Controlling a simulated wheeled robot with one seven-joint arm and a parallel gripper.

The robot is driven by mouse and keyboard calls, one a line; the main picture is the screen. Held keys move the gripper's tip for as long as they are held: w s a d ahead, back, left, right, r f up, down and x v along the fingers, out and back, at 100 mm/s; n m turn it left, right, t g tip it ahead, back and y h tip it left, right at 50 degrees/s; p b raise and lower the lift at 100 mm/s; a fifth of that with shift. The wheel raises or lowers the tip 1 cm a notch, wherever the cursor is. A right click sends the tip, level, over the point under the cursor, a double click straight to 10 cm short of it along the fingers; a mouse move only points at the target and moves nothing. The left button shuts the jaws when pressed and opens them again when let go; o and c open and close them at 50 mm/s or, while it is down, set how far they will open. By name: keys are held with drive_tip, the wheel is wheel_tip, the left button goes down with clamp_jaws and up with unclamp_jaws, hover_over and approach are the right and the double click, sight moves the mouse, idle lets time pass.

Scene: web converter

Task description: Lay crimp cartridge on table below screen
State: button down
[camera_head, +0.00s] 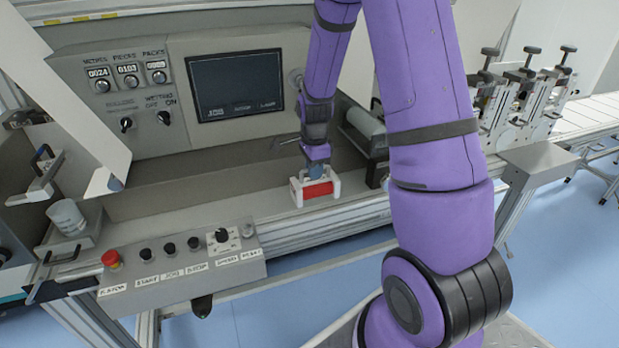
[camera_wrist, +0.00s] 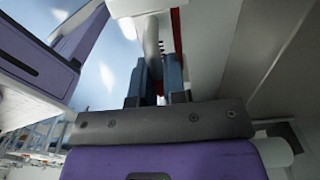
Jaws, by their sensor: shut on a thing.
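The crimp cartridge (camera_head: 318,190) is a small red block with white end pieces. In the head view it is at the table ledge (camera_head: 235,203), below and to the right of the dark screen (camera_head: 235,85). My gripper (camera_head: 317,176) points down at it from above and is shut on its upper part. In the wrist view the gripper's blue fingers (camera_wrist: 158,80) close on a grey part, with a white and red edge of the cartridge (camera_wrist: 178,30) beyond. I cannot tell whether the cartridge's underside touches the table.
A control box (camera_head: 185,265) with a red stop button (camera_head: 111,258) stands at the front left. A grey roller (camera_head: 362,125) lies right of my gripper. The ledge left of the cartridge is clear. Slitting units (camera_head: 520,95) stand at the far right.

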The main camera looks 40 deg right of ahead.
drive_tip(key=shift+w+a, duration=0.1)
drive_tip(key=shift+w, duration=0.75)
drive_tip(key=shift+f, duration=1.8)
drive_tip(key=shift+f, duration=0.1)
drive_tip(key=c, duration=1.2)
unclamp_jaws()
